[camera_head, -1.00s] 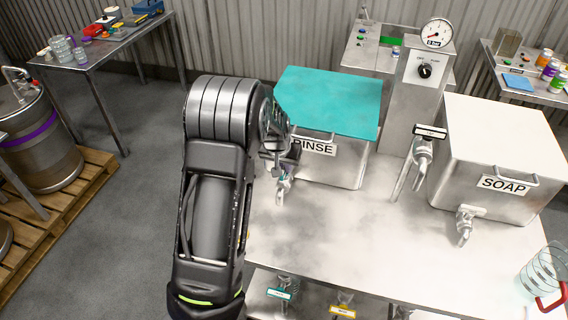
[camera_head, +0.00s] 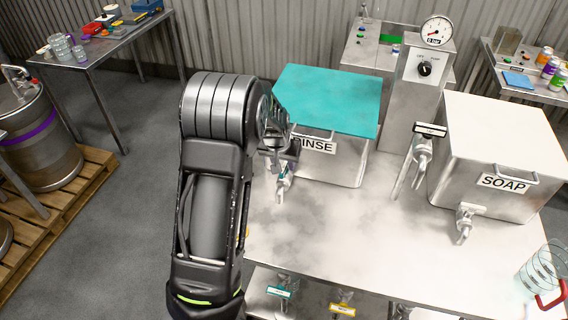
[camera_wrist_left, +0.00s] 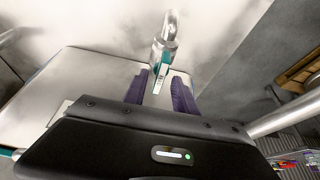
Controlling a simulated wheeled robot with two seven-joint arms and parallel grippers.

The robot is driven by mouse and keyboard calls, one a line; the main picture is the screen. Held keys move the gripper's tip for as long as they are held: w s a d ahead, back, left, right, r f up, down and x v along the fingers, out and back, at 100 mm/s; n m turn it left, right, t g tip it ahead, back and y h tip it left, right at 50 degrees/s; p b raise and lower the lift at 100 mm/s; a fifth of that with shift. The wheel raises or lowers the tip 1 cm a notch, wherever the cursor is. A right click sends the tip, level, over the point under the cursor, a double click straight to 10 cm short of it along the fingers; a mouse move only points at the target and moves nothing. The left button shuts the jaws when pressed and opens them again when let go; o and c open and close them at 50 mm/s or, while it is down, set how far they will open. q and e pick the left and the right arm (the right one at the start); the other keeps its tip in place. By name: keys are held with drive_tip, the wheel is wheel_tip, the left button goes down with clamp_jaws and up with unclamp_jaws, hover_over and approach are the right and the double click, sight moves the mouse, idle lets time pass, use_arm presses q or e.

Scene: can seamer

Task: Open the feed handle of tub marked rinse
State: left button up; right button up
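The rinse tub (camera_head: 345,168) is a steel box with a teal lid (camera_head: 330,98) and a RINSE label, left of centre on the steel table. Its tap (camera_head: 281,190) projects from the near left side. In the left wrist view, the tap (camera_wrist_left: 169,32) carries a feed handle (camera_wrist_left: 160,74) with teal edges. My left gripper (camera_wrist_left: 160,92) is open, with one dark purple finger on each side of the handle's end and visible gaps. In the head view, my left arm and wrist partly hide the gripper (camera_head: 284,160) and the tub's left side. My right gripper is not in view.
The soap tub (camera_head: 495,155) with its own tap (camera_head: 465,222) stands at the right. A post with a gauge (camera_head: 436,31) and knob stands between the tubs. Teal and yellow tagged valves sit below the table edge. The tabletop (camera_head: 350,235) in front is largely clear.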

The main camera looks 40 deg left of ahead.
use_arm(q)
drive_tip(key=v, duration=0.6)
drive_tip(key=shift+r, duration=0.25)
drive_tip(key=shift+s+r, duration=0.2)
drive_tip(key=shift+r, duration=0.1)
drive_tip(key=shift+f, duration=0.1)
